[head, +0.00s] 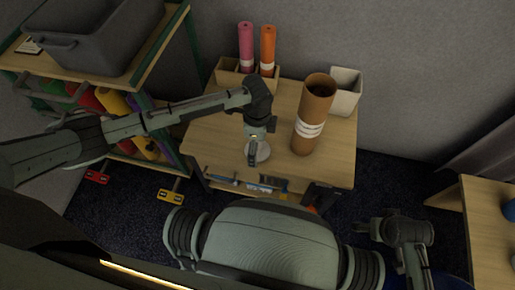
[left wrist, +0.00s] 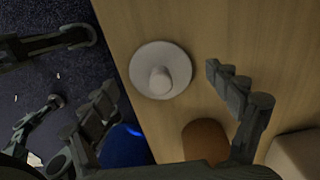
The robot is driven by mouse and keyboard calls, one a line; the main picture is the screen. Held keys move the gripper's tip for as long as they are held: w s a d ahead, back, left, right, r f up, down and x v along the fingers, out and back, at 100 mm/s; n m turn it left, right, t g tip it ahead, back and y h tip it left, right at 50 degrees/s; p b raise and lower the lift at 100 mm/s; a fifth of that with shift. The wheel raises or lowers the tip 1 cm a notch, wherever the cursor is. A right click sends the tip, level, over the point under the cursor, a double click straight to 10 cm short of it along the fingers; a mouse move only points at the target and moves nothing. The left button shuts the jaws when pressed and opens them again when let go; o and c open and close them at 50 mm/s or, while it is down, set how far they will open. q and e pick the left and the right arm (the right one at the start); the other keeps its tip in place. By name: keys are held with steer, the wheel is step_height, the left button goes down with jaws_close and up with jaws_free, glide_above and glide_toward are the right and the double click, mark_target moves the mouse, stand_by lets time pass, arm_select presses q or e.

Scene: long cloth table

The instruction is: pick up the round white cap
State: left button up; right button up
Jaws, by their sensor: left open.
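The round white cap (left wrist: 176,56), a flat disc with a raised knob in its middle, lies on the wooden table near its front edge. In the head view the cap (head: 264,153) is partly hidden by my left gripper (head: 253,157), which reaches down over it. In the left wrist view my left gripper (left wrist: 163,82) is open and empty, its fingers spread to either side of the cap's knob in the picture. I cannot tell how much height separates them. My right gripper (head: 364,227) is off to the right, away from the table; its jaws are too small to read.
A tall brown cardboard tube (head: 311,115) stands right of the cap, with a white bin (head: 345,95) behind it. Pink (head: 246,45) and orange (head: 268,48) rolls stand in wooden holders at the back. A shelf with a grey tub (head: 100,40) is left. The front-left tabletop is clear.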

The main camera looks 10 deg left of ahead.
arm_select(q)
steer(key=c, duration=1.6)
steer(key=shift+s, duration=0.1)
steer(key=shift+c, duration=1.4)
